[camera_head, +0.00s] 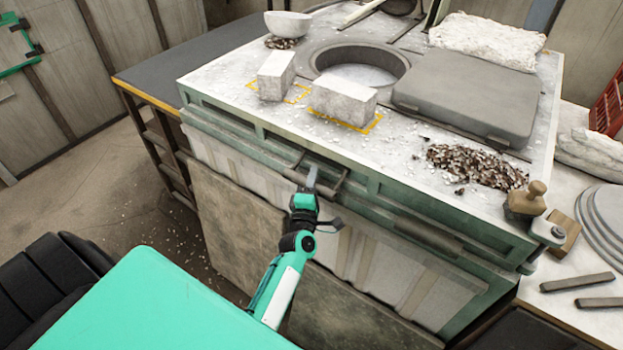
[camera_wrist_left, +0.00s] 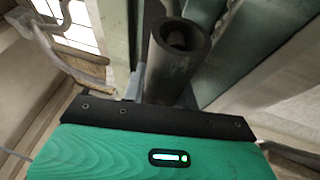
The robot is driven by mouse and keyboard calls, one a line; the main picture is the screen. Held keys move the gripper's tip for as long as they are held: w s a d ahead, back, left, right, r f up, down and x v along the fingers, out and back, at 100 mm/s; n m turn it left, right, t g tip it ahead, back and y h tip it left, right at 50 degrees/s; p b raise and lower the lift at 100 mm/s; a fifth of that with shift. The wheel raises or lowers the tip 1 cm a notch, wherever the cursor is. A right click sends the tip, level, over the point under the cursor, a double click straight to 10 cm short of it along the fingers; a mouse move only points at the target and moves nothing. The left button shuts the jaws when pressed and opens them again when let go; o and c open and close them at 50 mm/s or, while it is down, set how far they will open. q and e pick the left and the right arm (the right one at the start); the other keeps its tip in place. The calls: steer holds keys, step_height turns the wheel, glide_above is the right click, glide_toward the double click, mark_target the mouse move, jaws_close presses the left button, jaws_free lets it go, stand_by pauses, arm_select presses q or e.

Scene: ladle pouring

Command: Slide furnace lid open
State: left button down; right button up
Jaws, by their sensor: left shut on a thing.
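The furnace lid (camera_head: 465,95) is a thick dark grey slab lying on the furnace top, right of the round furnace opening (camera_head: 325,57). The opening shows a pale surface inside. A dark bar handle (camera_head: 327,187) sticks out from the furnace's green front edge. My left gripper (camera_head: 311,178) is at this handle and shut on it. In the left wrist view the handle is a grey hollow tube (camera_wrist_left: 180,50) seen end-on, just beyond the gripper body; the fingertips are mostly hidden there. My right gripper is in neither view.
Two pale blocks (camera_head: 343,101) (camera_head: 275,75) stand on yellow-marked spots in front of the opening. A white bowl (camera_head: 288,24) is at the back left. A brown chip pile (camera_head: 476,167) lies right of centre. A second front bar (camera_head: 427,233) sits right of the gripper.

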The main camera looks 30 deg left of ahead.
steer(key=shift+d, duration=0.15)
arm_select(q)
steer(key=c, duration=1.4)
jaws_free()
steer(key=shift+o, duration=0.2)
steer(key=shift+w, duration=0.1)
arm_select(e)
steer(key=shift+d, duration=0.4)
arm_select(q)
steer(key=v, duration=1.4)
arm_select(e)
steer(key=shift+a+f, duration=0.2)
arm_select(q)
steer(key=shift+w+f, duration=0.1)
steer(key=shift+w, duration=0.05)
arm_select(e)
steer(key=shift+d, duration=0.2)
